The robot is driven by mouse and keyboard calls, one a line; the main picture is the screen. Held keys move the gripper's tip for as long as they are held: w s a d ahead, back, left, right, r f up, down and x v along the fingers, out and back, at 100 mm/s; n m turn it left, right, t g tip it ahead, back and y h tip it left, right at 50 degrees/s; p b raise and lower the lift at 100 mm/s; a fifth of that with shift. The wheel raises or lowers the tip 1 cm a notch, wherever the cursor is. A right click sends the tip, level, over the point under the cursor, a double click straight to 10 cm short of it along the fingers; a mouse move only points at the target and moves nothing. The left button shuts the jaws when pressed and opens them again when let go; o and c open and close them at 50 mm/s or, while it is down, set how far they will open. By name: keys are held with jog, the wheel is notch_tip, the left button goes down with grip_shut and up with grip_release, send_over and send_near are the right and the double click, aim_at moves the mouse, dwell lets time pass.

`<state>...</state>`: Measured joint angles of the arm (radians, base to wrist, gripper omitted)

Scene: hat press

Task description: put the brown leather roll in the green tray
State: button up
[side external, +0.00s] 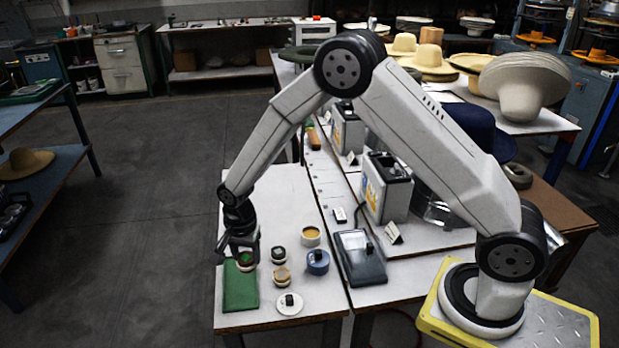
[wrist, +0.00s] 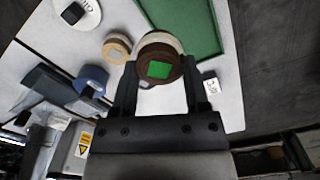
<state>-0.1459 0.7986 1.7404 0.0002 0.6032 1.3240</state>
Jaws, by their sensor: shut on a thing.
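The brown leather roll (wrist: 160,66), a squat round thing with a dark brown end, a paler band and a green square on top, is between my fingers in the wrist view. It also shows in the side view (side external: 246,265). My gripper (side external: 240,252) is shut on it and points down. The green tray (side external: 241,290) lies flat on the white table; in the wrist view its rim and floor (wrist: 186,20) are beyond the roll. The roll overlaps the tray's far end in the side view; I cannot tell its height or whether it touches.
A tan roll (side external: 281,276), a dark-topped round piece (side external: 279,255), a blue pot (side external: 318,261), a yellow-filled cup (side external: 311,235) and a white dish (side external: 289,304) stand right of the tray. A dark flat device (side external: 361,257) lies farther right. The table's left edge is close to the tray.

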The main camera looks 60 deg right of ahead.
aim_at(241, 279)
jog(key=shift+w+a+f, duration=0.15)
jog(key=shift+w+f, duration=1.2)
jog(key=shift+f, duration=0.25)
jog(key=shift+w+f, duration=0.15)
jog(key=shift+f, duration=0.1)
jog(key=shift+w+f, duration=0.1)
jog(key=shift+f, duration=1.45)
jog(key=shift+f, duration=0.2)
jog(key=o, duration=1.3)
jog(key=shift+c, duration=0.2)
jog(key=shift+r, duration=0.25)
notch_tip(241, 279, up, 12)
